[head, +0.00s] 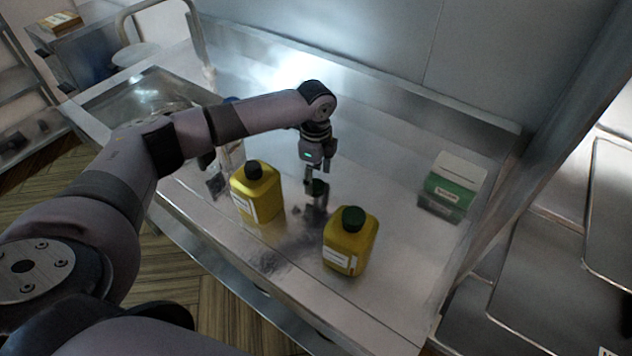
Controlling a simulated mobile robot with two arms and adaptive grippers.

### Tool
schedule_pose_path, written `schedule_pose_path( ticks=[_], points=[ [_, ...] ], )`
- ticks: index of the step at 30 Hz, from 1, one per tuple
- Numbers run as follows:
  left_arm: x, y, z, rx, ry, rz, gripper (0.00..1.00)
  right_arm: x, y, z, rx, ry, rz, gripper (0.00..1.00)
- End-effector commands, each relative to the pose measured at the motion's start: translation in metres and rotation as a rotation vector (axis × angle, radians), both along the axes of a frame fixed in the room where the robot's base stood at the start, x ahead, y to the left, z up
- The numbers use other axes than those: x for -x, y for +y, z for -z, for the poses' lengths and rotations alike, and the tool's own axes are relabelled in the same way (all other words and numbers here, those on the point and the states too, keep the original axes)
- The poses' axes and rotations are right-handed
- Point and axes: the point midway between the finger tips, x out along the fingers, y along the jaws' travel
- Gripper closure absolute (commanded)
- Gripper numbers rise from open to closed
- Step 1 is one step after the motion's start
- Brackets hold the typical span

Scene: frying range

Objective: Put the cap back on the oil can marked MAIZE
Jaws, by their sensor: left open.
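Two yellow oil cans stand upright on the steel counter (395,290). The right can (350,247) wears a dark green cap (353,218). Both have white labels, too small to read, so I cannot tell which is marked MAIZE. My left gripper (318,192) is open and points down behind and between the two cans. A small dark shape shows at its fingers; I cannot tell whether it is a loose cap or part of the gripper. My right gripper does not show.
A pale container with a blue top (232,150) stands partly behind my left arm. A sink basin (140,95) is at the left. The counter's front right is clear.

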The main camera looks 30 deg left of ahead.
Motion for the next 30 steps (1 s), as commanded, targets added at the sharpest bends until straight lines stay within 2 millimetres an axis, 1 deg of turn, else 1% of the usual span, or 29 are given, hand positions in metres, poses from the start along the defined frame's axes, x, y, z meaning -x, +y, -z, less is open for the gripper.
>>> schedule_pose_path(
  ticks=[1,3,6,16,30],
  points=[
    [0.0,0.0,0.005,-0.001,0.003,0.0,0.4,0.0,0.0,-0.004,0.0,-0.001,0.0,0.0],
    [0.0,-0.001,0.013,0.0,0.001,0.001,0.4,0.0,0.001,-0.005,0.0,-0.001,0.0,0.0],
    [0.0,-0.001,0.018,0.0,0.0,0.001,0.4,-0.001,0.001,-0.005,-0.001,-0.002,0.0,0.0],
    [0.0,-0.001,0.019,0.001,0.0,0.001,0.41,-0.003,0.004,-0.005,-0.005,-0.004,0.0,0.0],
    [0.0,0.0,0.018,0.0,0.0,0.001,0.72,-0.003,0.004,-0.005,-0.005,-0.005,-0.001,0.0]
  ],
)
